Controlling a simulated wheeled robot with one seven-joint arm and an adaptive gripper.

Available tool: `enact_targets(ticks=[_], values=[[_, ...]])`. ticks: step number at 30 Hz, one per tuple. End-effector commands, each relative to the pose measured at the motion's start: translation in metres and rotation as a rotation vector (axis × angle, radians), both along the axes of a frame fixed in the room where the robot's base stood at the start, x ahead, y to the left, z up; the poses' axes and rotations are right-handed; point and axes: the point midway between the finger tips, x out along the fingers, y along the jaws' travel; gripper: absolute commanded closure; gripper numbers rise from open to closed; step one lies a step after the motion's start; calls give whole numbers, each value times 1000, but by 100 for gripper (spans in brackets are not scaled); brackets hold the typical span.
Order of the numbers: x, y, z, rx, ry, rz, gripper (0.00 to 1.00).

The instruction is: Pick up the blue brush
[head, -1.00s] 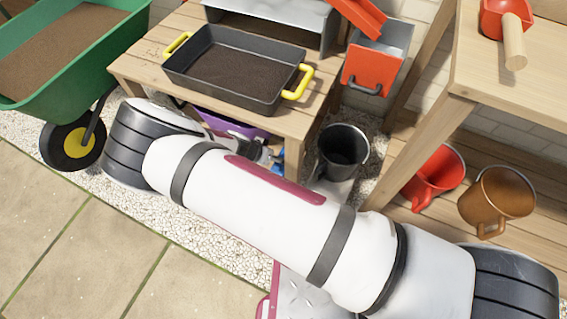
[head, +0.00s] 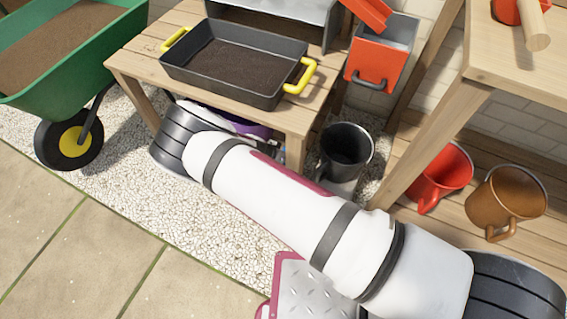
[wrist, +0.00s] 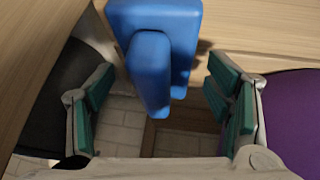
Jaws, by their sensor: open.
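A blue object (wrist: 152,45), which I take to be the blue brush, shows at the top centre of the wrist view against a wooden surface. Its lower end hangs between the fingers of my gripper (wrist: 160,97). The green-padded fingers are open, one on each side of it, with visible gaps. In the head view my own arm hides the gripper and the brush, down by the low wooden table (head: 125,68).
A purple tub (wrist: 292,120) lies close on the right in the wrist view. A black bucket (head: 347,148) stands right of the table leg. A black tray (head: 225,92) of soil sits on the table. A green wheelbarrow (head: 118,62) stands left.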

Motion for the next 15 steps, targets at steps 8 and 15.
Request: enact_targets(ticks=[8,15], values=[[0,0,1,0,0,0,71],[0,0,1,0,-1,0,84]])
